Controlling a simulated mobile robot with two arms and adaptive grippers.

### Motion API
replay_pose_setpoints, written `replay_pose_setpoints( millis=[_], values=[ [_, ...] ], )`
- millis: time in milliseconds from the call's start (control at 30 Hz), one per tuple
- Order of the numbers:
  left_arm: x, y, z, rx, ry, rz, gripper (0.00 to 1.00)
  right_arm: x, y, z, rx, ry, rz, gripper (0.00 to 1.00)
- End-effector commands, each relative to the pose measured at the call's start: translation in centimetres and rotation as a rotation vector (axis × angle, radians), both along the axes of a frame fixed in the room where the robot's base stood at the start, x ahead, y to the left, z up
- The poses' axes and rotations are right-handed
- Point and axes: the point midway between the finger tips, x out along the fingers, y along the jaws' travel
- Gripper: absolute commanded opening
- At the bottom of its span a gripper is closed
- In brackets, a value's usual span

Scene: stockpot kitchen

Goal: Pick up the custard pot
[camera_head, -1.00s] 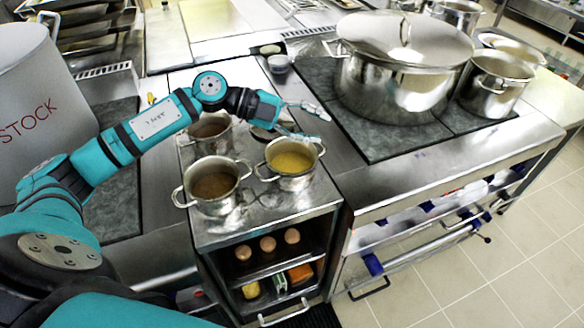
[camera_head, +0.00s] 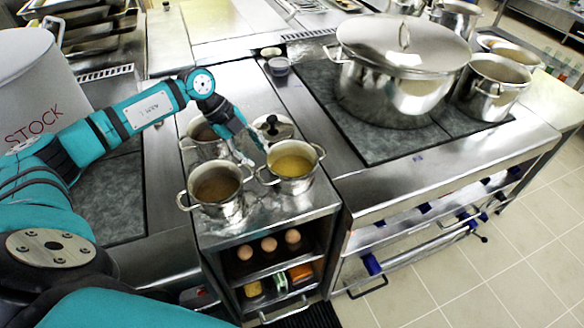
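The custard pot (camera_head: 292,183) is a small steel pot with two side handles and yellow contents. It stands upright on the steel cabinet top (camera_head: 262,212). My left gripper (camera_head: 250,153) points down just left of and behind the custard pot, close to its left handle. Its fingers look apart with nothing between them; whether one touches the pot, I cannot tell. My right gripper is not in view.
A brown-filled pot (camera_head: 219,210) stands left of the custard pot, with another pot (camera_head: 207,149) behind it. A lid with a dark knob (camera_head: 272,129) lies behind the custard pot. A large lidded stockpot (camera_head: 395,95) stands on the hob at right.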

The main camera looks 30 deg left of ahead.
Motion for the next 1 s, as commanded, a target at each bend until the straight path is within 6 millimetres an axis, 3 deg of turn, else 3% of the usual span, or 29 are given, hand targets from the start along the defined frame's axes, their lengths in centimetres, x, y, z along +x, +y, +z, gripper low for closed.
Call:
replay_pose_setpoints(
  millis=[233, 400, 600, 833, 1000],
  values=[
    [0.3, -1.1, -1.3, -0.002, 0.000, -0.002, 0.34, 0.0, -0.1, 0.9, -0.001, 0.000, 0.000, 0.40],
    [0.9, -3.0, -2.8, -0.004, 0.001, -0.003, 0.34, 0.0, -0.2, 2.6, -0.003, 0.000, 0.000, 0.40],
    [1.3, -3.7, -4.9, -0.001, -0.001, 0.000, 0.34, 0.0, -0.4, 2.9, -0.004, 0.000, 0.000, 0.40],
    [1.3, -3.8, -5.1, 0.000, -0.002, -0.001, 0.34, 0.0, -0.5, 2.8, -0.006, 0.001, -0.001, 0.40],
    [1.3, -3.8, -5.1, -0.001, -0.002, -0.001, 0.12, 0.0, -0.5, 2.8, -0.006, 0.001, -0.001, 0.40]
  ],
)
